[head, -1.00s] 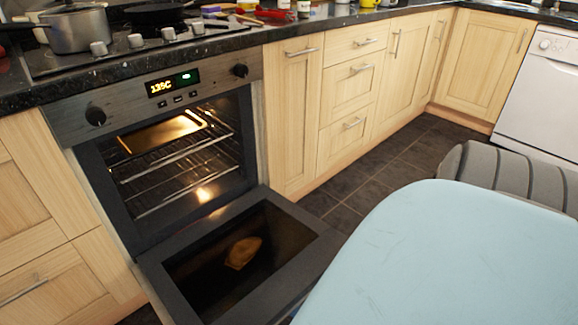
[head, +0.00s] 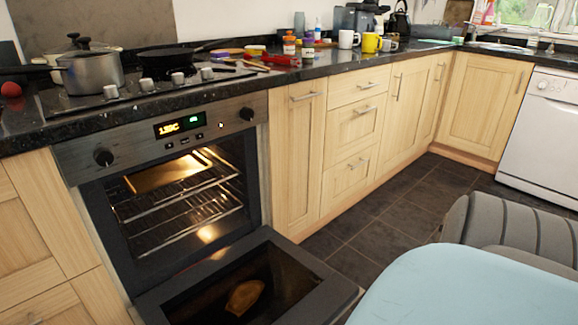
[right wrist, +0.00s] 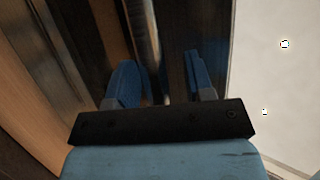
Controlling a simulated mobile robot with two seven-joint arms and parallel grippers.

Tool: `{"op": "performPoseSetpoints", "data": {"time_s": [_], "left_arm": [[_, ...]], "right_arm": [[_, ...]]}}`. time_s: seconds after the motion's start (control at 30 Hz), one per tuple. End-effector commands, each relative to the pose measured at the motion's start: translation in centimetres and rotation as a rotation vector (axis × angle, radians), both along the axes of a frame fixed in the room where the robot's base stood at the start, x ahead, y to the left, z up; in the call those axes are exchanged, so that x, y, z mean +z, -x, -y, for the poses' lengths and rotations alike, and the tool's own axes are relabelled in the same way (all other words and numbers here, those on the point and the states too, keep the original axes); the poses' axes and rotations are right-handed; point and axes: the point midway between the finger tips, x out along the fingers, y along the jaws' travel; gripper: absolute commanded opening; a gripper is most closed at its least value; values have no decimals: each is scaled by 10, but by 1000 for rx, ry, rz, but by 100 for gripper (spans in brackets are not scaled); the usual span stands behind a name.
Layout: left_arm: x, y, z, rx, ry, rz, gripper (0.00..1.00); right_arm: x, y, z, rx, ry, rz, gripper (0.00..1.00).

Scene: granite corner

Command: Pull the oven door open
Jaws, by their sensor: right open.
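The oven (head: 180,150) stands under the black worktop with its lit interior showing. Its door (head: 180,302) hangs down open, lying roughly level in front of the cavity, with a brown patch seen in its dark glass. The door's front edge runs out of the head view at the bottom. In the right wrist view my right gripper (right wrist: 161,80) is open, its two blue fingers apart. A shiny metal bar (right wrist: 146,30) shows beyond and between the fingers; I cannot tell if it is the door handle. No gripper shows in the head view.
A pot (head: 90,72) and a black pan (head: 170,57) sit on the hob above the oven. Wooden cabinets (head: 297,160) line the right side, with a white dishwasher (head: 545,135) at far right. Dark floor tiles (head: 400,215) are clear between them.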

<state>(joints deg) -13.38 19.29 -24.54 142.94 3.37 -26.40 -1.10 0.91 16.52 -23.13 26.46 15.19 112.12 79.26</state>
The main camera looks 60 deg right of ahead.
Motion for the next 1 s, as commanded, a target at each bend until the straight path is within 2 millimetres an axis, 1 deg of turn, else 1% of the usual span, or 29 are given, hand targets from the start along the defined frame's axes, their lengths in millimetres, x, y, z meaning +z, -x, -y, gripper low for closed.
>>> {"op": "performPoseSetpoints", "data": {"time_s": [0.03, 0.1, 0.17, 0.2, 0.43, 0.5, 0.7, 0.73, 0.83, 0.9, 1.0], "left_arm": [[7, 0, 1, -1, 7, -9, 43], [12, 0, 2, -6, 23, -37, 43], [3, 8, 4, -3, 62, -122, 43], [0, 12, 7, -5, 87, -170, 43], [0, 32, 20, -14, 218, -392, 43], [18, 30, 18, -7, 244, -334, 43], [57, 30, 14, 9, 310, -212, 43], [61, 30, 14, 11, 317, -198, 43], [73, 31, 13, 15, 337, -157, 43], [78, 32, 12, 16, 347, -136, 43], [83, 32, 12, 17, 356, -117, 43]], "right_arm": [[9, 0, 0, 0, 0, 0, 48], [20, 0, 0, 0, 0, 0, 48], [33, 1, 0, 1, 0, 2, 48], [42, 1, 1, 1, 0, 2, 48], [99, 1, 1, 1, 0, 3, 48], [116, 2, 1, 2, 1, 3, 48], [161, 2, 1, 1, 1, 3, 48], [167, 3, 1, 1, 1, 3, 50], [181, 3, 1, 2, 1, 3, 62], [189, 4, 1, 1, 1, 2, 70], [195, 4, 1, 1, 2, 1, 79]]}}
